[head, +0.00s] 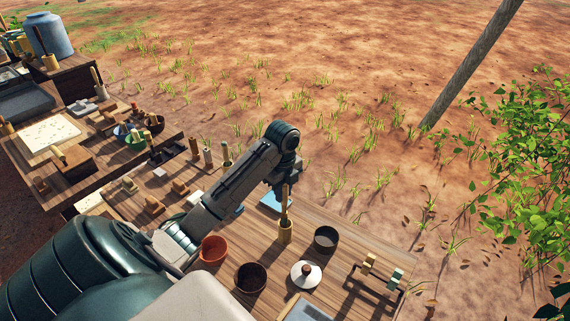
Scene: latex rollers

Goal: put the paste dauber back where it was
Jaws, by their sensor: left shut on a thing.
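My left arm reaches in from the lower left, and its left gripper (284,187) points down at the far part of the near table. It is shut on the upper part of a thin upright stick, which looks like the paste dauber (284,209). The fingers are small and dark here. My right gripper is not in view.
A small rack (378,276) with rollers stands to the right. More tables with blocks and tools lie left.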

